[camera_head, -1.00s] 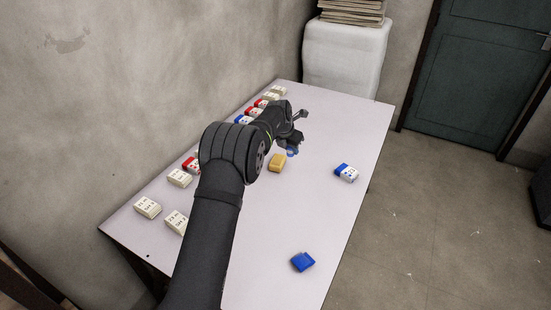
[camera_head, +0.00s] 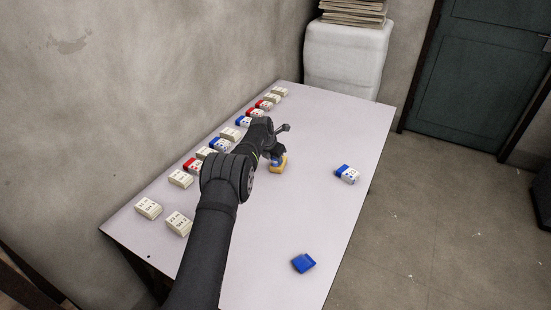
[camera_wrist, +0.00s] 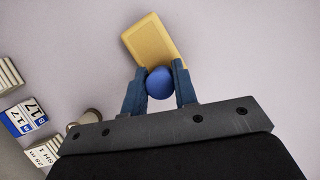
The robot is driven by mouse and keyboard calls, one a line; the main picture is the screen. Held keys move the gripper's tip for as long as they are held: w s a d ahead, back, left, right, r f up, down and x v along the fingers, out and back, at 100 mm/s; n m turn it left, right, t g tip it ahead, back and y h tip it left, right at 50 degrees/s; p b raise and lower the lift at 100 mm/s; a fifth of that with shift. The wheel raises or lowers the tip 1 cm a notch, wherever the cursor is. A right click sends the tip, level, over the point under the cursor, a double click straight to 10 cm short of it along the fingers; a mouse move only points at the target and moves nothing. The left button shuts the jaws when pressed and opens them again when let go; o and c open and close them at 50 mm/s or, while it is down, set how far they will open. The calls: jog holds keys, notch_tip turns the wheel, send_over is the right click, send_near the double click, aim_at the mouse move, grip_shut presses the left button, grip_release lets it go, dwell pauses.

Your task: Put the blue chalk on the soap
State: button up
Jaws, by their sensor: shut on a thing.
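My gripper (camera_head: 275,161) is at the soap's near upper side in the head view. In the wrist view my gripper (camera_wrist: 160,82) is shut on the round blue chalk (camera_wrist: 160,83), with one finger on each side. The chalk overlaps the soap's lower edge there. I cannot tell whether chalk and soap touch. In the head view a bit of the chalk's blue shows by the fingers.
A row of white, red and blue boxes (camera_head: 180,179) lies along the wall side of the table (camera_head: 250,265). A blue and white box (camera_head: 347,174) lies at the right, a blue block (camera_head: 303,263) at the front. The table between these is clear.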

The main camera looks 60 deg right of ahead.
jog(key=shift+f, duration=0.15)
jog(key=o, duration=1)
jog(key=v, duration=1.2)
